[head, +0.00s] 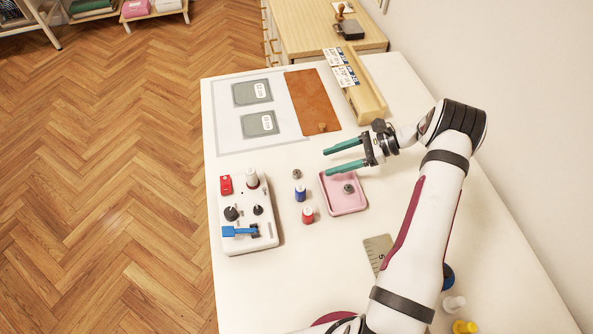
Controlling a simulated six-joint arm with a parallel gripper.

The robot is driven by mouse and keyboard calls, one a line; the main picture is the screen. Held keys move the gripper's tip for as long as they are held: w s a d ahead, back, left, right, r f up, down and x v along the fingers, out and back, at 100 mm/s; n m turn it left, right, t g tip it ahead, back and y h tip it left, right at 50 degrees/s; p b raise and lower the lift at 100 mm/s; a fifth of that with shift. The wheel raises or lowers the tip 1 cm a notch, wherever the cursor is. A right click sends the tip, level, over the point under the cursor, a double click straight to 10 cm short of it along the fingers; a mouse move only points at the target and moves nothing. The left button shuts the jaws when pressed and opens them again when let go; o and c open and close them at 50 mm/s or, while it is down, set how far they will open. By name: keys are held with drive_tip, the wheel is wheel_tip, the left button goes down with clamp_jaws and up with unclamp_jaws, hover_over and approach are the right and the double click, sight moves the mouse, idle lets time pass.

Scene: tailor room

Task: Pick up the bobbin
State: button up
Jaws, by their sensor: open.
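A small grey metal bobbin (297,174) stands on the white table, left of the pink tray. A similar small grey piece (348,188) lies inside the pink tray (362,207). A blue spool (300,194) and a red spool (308,215) stand in a row below the bobbin. My gripper (326,162) has two green fingers, spread apart and empty, pointing left. Its tips appear to the right of and above the bobbin in the picture, apart from it. The exact height is hard to tell.
A white device (262,238) with knobs and a blue lever stands at the left edge of the white table (290,285). A brown leather piece (313,103) and grey patches (252,92) lie behind. A metal ruler (376,250) lies beside my arm. A wall rises on the right.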

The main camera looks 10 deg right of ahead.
sight(299, 172)
drive_tip(key=x, duration=0.8)
drive_tip(key=shift+s+a+r, duration=0.1)
drive_tip(key=shift+s, duration=0.2)
clamp_jaws()
